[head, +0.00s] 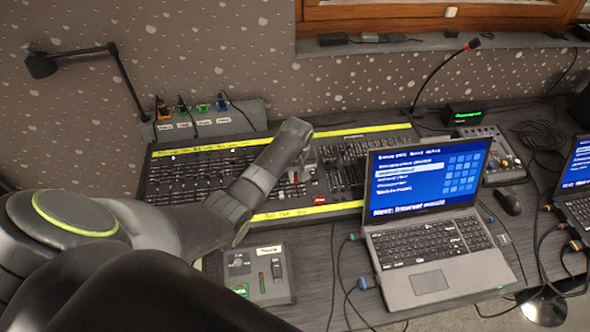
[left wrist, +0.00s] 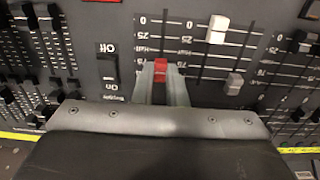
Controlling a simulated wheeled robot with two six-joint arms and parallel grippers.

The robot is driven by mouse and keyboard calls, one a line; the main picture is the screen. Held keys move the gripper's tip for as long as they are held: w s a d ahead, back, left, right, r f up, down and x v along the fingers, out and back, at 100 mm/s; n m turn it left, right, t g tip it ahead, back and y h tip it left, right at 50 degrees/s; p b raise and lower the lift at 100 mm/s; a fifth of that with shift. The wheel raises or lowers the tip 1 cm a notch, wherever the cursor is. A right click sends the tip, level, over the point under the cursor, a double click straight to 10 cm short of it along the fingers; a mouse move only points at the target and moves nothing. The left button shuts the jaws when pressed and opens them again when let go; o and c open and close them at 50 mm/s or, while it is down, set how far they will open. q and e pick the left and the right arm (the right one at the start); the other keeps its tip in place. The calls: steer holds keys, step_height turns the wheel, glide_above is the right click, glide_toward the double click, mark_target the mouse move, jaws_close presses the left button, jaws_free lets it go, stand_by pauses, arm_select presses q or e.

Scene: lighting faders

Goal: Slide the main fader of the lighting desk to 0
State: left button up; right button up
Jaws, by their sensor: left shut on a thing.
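The lighting desk (head: 335,205) is a long dark console with yellow strips along its edges. In the left wrist view a fader with a red cap (left wrist: 161,68) sits in a slot whose scale reads 0 at the top, then 25, half and 75. The cap is near the 75 mark. My left gripper (left wrist: 161,78) is shut on this red cap, one finger on each side. The lower part of the slot is hidden behind the gripper. In the head view my left arm covers part of the desk. My right gripper is not in view.
Beside the red cap stand a white-capped fader (left wrist: 218,28), a grey-capped fader (left wrist: 234,83) and an on/off rocker switch (left wrist: 108,70). An open laptop (head: 425,225) stands right of my arm. A small control box (head: 262,275) lies in front of the desk.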

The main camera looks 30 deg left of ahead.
mark_target(298, 195)
arm_select(q)
steer(key=shift+s+d+p, duration=0.55)
steer(key=shift+s+p, duration=0.15)
steer(key=shift+p, duration=0.15)
steer(key=shift+s+d+p, duration=0.5)
steer(key=shift+s+p, duration=0.2)
steer(key=shift+p, duration=0.1)
steer(key=shift+s+d+f+p, duration=0.15)
steer(key=shift+s+d+p, duration=0.2)
steer(key=shift+s+p, duration=0.2)
steer(key=shift+f, duration=0.1)
steer(key=o, duration=0.4)
steer(key=shift+o, duration=0.2)
step_height(298, 195, up, 3)
steer(key=p, duration=0.3)
steer(key=shift+f, duration=0.15)
